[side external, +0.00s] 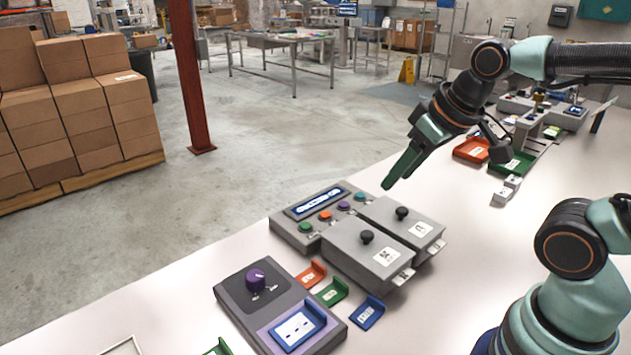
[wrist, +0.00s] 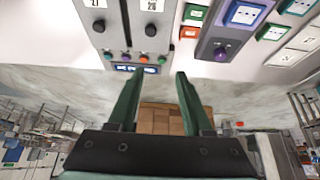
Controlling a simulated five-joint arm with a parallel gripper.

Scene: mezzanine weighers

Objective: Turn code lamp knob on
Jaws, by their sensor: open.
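A purple knob (side external: 256,278) sits on a dark grey box (side external: 237,305) at the front of the bench in the side view. Small marks lie beside the knob, too small to read. In the wrist view the purple knob (wrist: 221,53) shows at the upper right, on its box (wrist: 222,40). My gripper (side external: 392,178) is up in the air, behind and to the right of the knob, well apart from it. In the wrist view its two green fingers (wrist: 157,76) are spread with nothing between them.
Two grey lidded boxes with black knobs (side external: 367,237) (side external: 402,213) and a panel with coloured buttons (side external: 300,233) stand between my gripper and the purple knob's box. Small orange (side external: 311,274), green (side external: 332,291) and blue (side external: 367,312) trays lie beside that box.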

